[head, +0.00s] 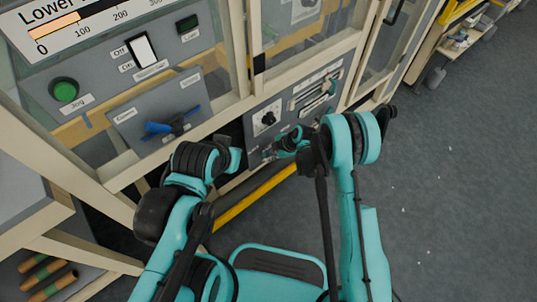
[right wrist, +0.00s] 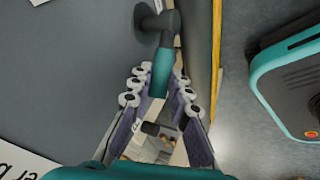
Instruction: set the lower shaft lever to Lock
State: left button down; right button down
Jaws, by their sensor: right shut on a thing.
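In the right wrist view, the lower shaft lever (right wrist: 161,72) has a teal grip and a grey stem that runs to a round hub on a grey panel. My right gripper (right wrist: 160,88) has its two fingers on either side of the teal grip and is shut on it. In the head view my right gripper (head: 275,151) reaches left to the low grey panel, below the dial. There the lever is mostly hidden by the gripper and wrist. The lever's position labels cannot be read. My left arm is bent in front of the cabinet and its fingers are hidden.
A blue-handled lever (head: 170,125) sits on a grey plate higher on the cabinet. A green button (head: 64,90) and a white switch (head: 142,49) are above it. A dial (head: 268,119) is near my right gripper. A yellow rail (head: 240,207) runs low along the cabinet. Floor at right is clear.

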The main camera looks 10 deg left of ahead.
jog(key=shift+w+d+r+m+g+y, duration=0.25)
jog(key=shift+w+d+g+y, duration=0.1)
jog(key=shift+w+g+y, duration=0.15)
jog(key=shift+w+d+r+m+g+y, duration=0.15)
jog(key=shift+w+d+m+g+y, duration=0.1)
jog(key=shift+w+d+g+y, duration=0.25)
jog(key=shift+w+d+r+m+g+y, duration=0.1)
jog(key=shift+w+d+m+g+y, duration=0.2)
jog(key=shift+g+y, duration=0.3)
jog(key=shift+w+d+m+g+y, duration=0.1)
jog(key=shift+w+d+g+y, duration=0.05)
jog(key=shift+w+g+y, duration=0.35)
jog(key=shift+s, duration=0.1)
jog(key=c, duration=1.7)
grip_release()
jog(key=shift+d, duration=0.1)
jog(key=v, duration=1.2)
